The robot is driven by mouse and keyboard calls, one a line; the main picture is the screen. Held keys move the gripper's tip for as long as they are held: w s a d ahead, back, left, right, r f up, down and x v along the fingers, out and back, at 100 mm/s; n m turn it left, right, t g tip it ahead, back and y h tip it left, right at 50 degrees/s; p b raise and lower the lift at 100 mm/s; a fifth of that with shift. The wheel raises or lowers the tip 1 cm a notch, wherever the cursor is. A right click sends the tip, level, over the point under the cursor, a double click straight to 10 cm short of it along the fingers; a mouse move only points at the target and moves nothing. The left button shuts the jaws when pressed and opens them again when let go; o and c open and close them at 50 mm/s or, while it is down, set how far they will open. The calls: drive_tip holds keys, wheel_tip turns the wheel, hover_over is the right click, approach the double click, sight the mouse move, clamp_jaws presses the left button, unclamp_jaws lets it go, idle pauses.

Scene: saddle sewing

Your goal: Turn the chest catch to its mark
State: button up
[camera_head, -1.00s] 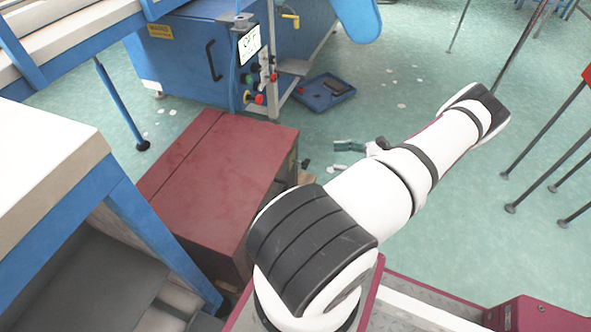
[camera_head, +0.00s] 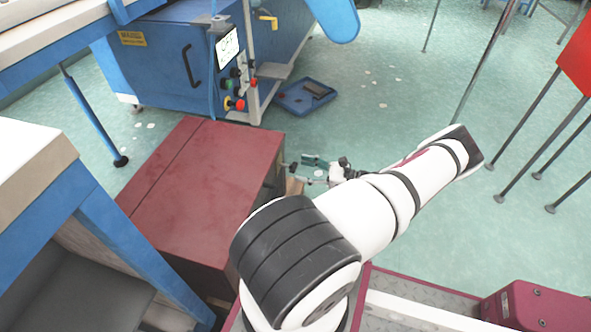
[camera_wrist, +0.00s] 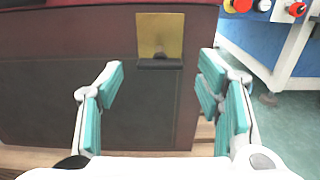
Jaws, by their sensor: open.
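The chest (camera_head: 215,165) is a dark red box on the floor, left of my arm in the head view. Its front face (camera_wrist: 60,60) fills much of the wrist view. A brass plate (camera_wrist: 172,28) sits high on that face, with a dark horizontal bar, the catch (camera_wrist: 160,64), at its lower edge. My gripper (camera_wrist: 160,88) is open and empty, with teal pads either side of the catch in the picture. I see no contact with it. In the head view my gripper (camera_head: 307,168) is just right of the chest. The head view hides the catch, and I cannot make out its mark.
A blue machine (camera_head: 165,65) with coloured buttons stands behind the chest. A blue tray (camera_head: 305,96) lies on the floor beside it. A blue-framed table (camera_head: 35,150) stands at the left. Thin stand legs (camera_head: 520,135) are at the right.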

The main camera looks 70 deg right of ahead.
sight(295, 167)
drive_tip(key=shift+w+a+b, duration=0.15)
drive_tip(key=shift+w+b, duration=0.15)
drive_tip(key=shift+w, duration=1.45)
drive_tip(key=c, duration=1.2)
